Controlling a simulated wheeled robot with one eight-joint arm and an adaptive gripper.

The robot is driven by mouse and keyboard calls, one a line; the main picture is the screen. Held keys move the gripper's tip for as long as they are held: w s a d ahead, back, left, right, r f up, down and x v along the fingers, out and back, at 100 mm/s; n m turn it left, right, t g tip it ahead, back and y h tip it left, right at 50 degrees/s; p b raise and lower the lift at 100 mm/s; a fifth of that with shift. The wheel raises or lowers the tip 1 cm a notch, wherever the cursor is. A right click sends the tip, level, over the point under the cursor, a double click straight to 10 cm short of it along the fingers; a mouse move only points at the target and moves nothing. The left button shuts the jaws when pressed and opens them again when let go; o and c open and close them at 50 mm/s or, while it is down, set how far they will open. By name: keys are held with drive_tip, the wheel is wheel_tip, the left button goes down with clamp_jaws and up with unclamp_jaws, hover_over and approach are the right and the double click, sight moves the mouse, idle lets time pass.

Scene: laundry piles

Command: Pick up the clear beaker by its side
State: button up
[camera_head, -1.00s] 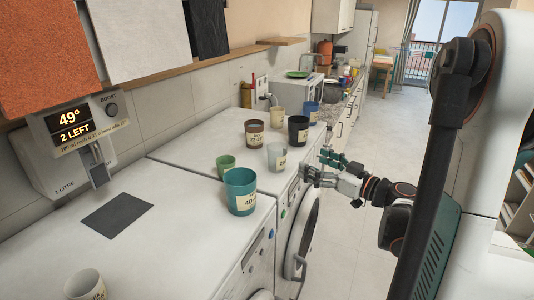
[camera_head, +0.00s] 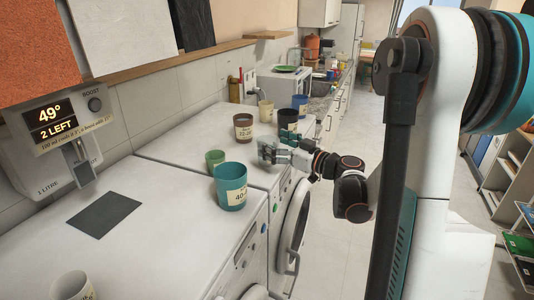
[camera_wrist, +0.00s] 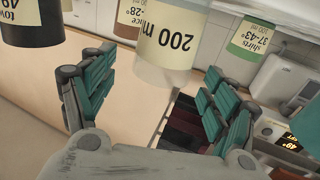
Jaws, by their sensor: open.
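The clear beaker (camera_head: 266,153) stands on the white machine top near its front edge, partly hidden by my gripper in the head view. In the wrist view the beaker (camera_wrist: 172,38), with a cream "200 ml" label, is at the top centre, cut off by the frame edge. My gripper (camera_head: 283,148) is open at the beaker's right side in the head view. In the wrist view its green-padded fingers (camera_wrist: 160,75) are spread left and right, with the beaker lined up between them near the tips. I cannot tell whether they touch it.
A black cup (camera_head: 289,118) and a brown cup (camera_head: 243,127) stand behind the beaker. A green cup (camera_head: 215,160) and a large teal cup (camera_head: 230,190) stand nearer. The near machine top is mostly clear.

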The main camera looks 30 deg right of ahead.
sight(267, 140)
drive_tip(key=x, duration=0.3)
drive_tip(key=shift+w+a, duration=0.1)
drive_tip(key=c, duration=1.2)
drive_tip(key=shift+r, duration=0.1)
